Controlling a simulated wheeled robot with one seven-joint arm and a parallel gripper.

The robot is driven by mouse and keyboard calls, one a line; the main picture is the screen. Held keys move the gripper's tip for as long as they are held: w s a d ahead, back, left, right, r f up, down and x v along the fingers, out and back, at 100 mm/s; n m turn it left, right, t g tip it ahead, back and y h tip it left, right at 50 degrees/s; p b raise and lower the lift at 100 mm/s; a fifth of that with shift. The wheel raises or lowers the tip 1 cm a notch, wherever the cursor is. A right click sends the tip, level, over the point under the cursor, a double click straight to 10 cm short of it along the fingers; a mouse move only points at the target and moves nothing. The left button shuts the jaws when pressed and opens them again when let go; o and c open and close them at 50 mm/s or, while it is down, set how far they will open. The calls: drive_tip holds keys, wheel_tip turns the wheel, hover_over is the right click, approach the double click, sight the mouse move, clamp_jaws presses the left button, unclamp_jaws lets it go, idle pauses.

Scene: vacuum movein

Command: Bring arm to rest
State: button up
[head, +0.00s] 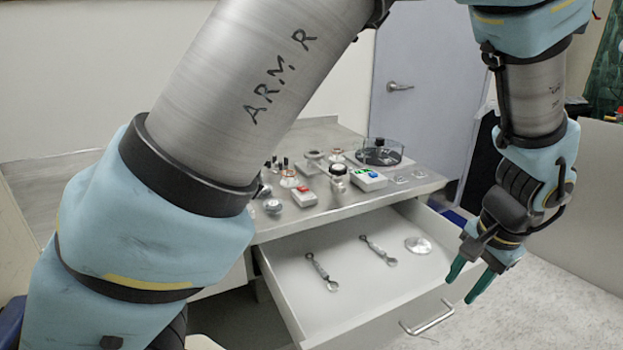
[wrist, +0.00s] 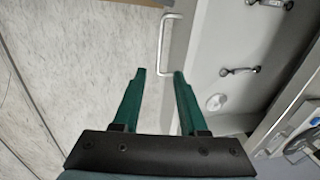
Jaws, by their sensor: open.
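My gripper (head: 474,282) hangs at the right in the head view, pointing down, at the right side of the pulled-out drawer (head: 345,300). Its two green fingers are apart with nothing between them. In the wrist view the open fingers (wrist: 158,75) point toward the drawer handle (wrist: 166,45) and the pale floor. My arm is bent, with a large grey link crossing the left and middle of the head view and hiding part of the table.
The open drawer holds two metal turnbuckle-like parts (head: 321,271) (head: 378,250) and a round clear disc (head: 418,245). The metal tabletop (head: 330,213) carries several small parts and a glass dish (head: 380,152). A door (head: 425,90) stands behind. Floor at right is clear.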

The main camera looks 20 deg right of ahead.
drive_tip(key=w+a+r+n+g, duration=0.1)
drive_tip(key=w+a+r+n, duration=0.15)
drive_tip(key=w+a, duration=0.65)
drive_tip(key=w+a+r+n, duration=0.1)
drive_tip(key=w+a+n, duration=0.3)
drive_tip(key=w+a, duration=0.5)
drive_tip(key=w+a+r+n, duration=0.1)
drive_tip(key=a+n, duration=0.7)
drive_tip(key=a, duration=1.7)
drive_tip(key=shift+a+r+h, duration=0.15)
drive_tip(key=shift+r+h, duration=0.15)
drive_tip(key=shift+r, duration=0.3)
